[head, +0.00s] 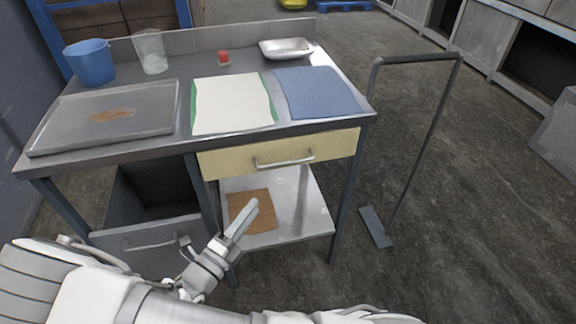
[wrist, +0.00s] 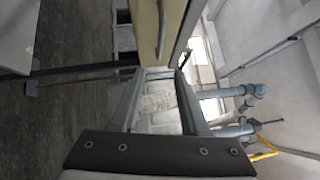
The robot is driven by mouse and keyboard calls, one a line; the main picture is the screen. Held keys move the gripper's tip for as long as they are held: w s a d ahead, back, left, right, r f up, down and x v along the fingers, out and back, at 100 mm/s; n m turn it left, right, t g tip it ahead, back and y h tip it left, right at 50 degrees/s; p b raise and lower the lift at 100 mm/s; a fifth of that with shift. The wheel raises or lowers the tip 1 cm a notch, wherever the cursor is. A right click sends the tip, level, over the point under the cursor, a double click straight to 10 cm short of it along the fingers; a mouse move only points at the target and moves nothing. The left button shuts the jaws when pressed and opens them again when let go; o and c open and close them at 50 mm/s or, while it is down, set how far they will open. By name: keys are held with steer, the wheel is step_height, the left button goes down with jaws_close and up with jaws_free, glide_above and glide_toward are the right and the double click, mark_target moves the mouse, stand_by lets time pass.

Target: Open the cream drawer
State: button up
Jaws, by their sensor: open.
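The cream drawer (head: 335,145) is under the right half of the metal worktable, and its front looks shut. Its silver bar handle (head: 284,161) runs across the front. My gripper (head: 253,205) is in front of the table, below and left of the handle in the head view, apart from it. In the wrist view the open fingers (wrist: 159,73) have nothing between them. The cream drawer (wrist: 144,30) and its handle (wrist: 161,30) appear on end beyond the fingertips, at the top of that view.
A grey drawer (head: 150,235) at the lower left stands open. A lower shelf (head: 305,205) holds a brown board (head: 262,212). On the worktable are a tray (head: 60,125), blue bucket (head: 90,65), clear container (head: 151,50) and cloths. A metal stand (head: 425,140) is at the right.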

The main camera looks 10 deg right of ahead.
mark_target(288, 163)
steer(key=b+x, duration=0.3)
steer(key=x, duration=1.4)
steer(key=shift+w+r, duration=0.1)
steer(key=shift+w, duration=0.05)
jaws_close()
stand_by(0.8)
